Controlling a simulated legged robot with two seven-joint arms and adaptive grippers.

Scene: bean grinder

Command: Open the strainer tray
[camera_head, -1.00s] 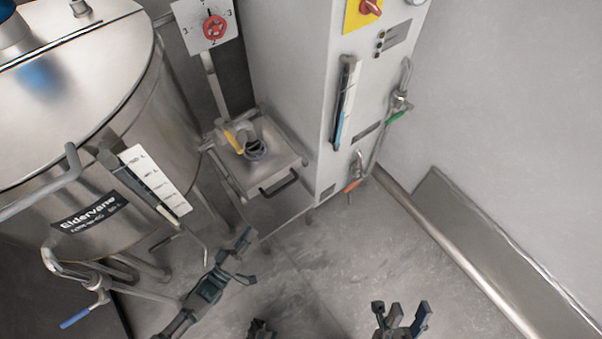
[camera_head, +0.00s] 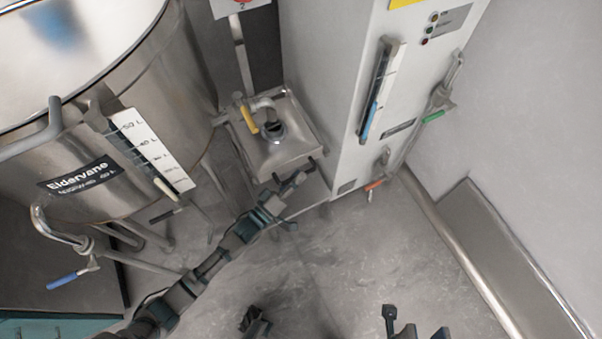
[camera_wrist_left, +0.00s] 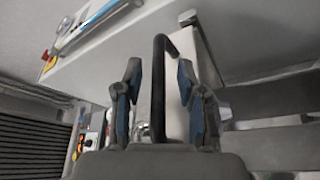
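The strainer tray (camera_head: 287,158) is a square metal box with a pipe fitting on top, between the steel tank and the white cabinet. Its black bar handle (camera_wrist_left: 158,88) stands between the two fingers of my left gripper (camera_wrist_left: 159,75) in the left wrist view. The fingers are spread, with a gap on each side of the handle. In the head view my left gripper (camera_head: 295,201) is at the tray's front edge and partly hides the handle. My right gripper (camera_head: 416,319) is at the bottom edge, fingers apart and empty, partly cut off.
A large steel tank (camera_head: 150,120) with a level gauge (camera_head: 150,150) stands at left. A white cabinet (camera_head: 345,80) with valves (camera_head: 440,97) stands right of the tray. A yellow lever (camera_head: 249,120) sits on the tray's top. The floor (camera_head: 350,250) in front is clear.

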